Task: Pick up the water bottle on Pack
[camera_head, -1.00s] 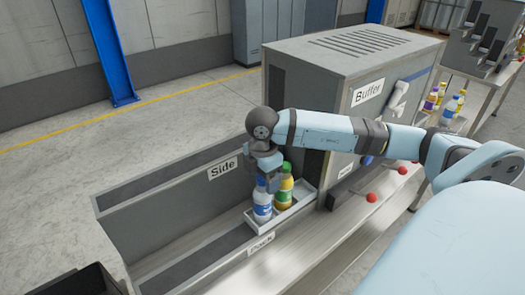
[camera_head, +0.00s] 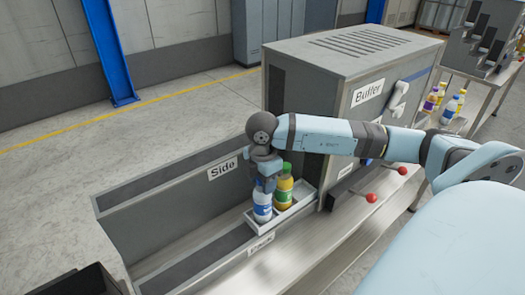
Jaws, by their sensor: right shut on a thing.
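The water bottle (camera_head: 262,208), white with a blue label, stands upright in a shallow tray (camera_head: 297,212) on the Pack lane (camera_head: 262,244). My right gripper (camera_head: 265,186) reaches down over it and is shut on its top. The gripper and wrist hide the cap and upper part of the bottle. A yellow bottle with a green cap (camera_head: 285,186) stands close beside it on the right, in the same tray. My left gripper is not in view.
The Buffer machine (camera_head: 353,62) stands right behind the tray, with red-knobbed levers (camera_head: 371,197) in front. The Side wall (camera_head: 222,168) runs along the back left. Several bottles (camera_head: 448,109) stand on a far table. A dark bin (camera_head: 85,283) is at the lower left.

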